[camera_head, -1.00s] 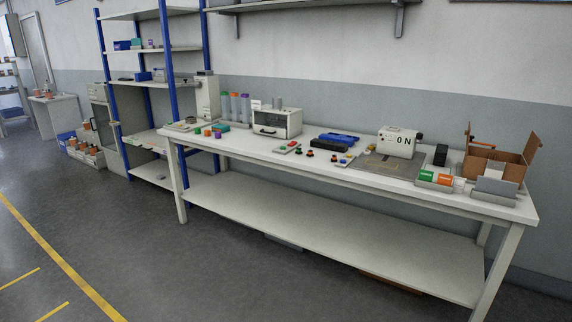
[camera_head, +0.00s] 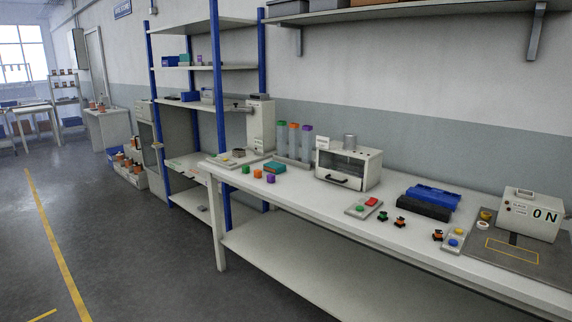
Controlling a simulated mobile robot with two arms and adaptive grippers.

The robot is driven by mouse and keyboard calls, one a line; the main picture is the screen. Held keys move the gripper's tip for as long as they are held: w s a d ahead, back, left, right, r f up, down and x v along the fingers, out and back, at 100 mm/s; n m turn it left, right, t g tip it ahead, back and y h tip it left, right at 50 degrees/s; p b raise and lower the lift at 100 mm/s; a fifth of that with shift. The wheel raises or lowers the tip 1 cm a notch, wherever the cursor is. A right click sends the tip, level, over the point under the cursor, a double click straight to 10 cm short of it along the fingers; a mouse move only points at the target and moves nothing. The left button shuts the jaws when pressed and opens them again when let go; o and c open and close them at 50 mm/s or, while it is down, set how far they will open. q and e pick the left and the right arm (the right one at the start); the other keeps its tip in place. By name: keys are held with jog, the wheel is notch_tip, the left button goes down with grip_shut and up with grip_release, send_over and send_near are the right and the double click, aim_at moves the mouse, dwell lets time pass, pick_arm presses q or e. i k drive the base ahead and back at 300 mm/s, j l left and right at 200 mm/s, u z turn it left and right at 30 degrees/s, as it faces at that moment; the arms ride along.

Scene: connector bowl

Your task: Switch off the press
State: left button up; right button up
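A white box-shaped machine (camera_head: 530,214) with the letters "ON" on its front stands at the right of the bench. A grey plate with a yellow rectangle lies in front of it. A small pad (camera_head: 455,241) with blue and yellow buttons is left of that plate. Another pad (camera_head: 364,207) with a red and a green button lies further left. I cannot tell for sure which machine is the press. Neither of my grippers is in view.
The long white bench (camera_head: 300,203) also carries a white oven-like box (camera_head: 348,168), blue and black trays (camera_head: 432,198), small coloured cubes and tubes. A blue-post shelf rack (camera_head: 222,100) stands at its left end. The grey floor (camera_head: 130,250) in front is clear.

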aim_at(372, 201)
jog(key=i+j+z, duration=0.4)
jog(key=i+j, duration=0.2)
jog(key=i, duration=0.2)
